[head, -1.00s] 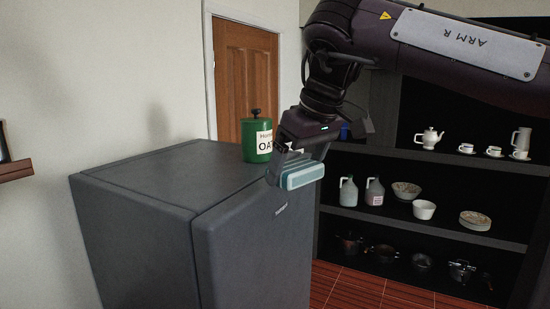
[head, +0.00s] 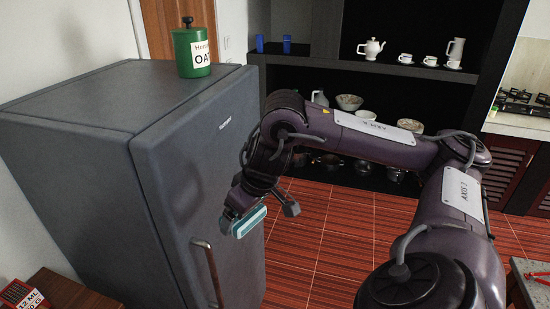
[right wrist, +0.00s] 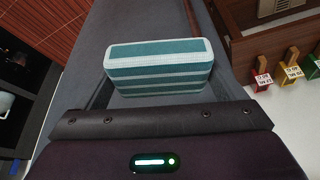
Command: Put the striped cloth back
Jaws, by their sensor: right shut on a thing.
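The striped cloth (head: 250,221) is a folded block with teal and white stripes. My right gripper (head: 243,214) is shut on it and holds it in the air in front of the grey fridge (head: 190,190), above the handle's level. In the right wrist view the striped cloth (right wrist: 160,65) sits between the fingers, its stripes running across the picture, with the fridge's grey surface behind it. I cannot tell whether the cloth touches the fridge. My left gripper is not in view.
The fridge door has a vertical handle (head: 207,272). A green oats canister (head: 192,52) stands on the fridge top. Dark shelves (head: 345,68) with crockery stand behind. At right are a stove (head: 525,103) and a counter corner (head: 535,285). Red tiled floor is clear between.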

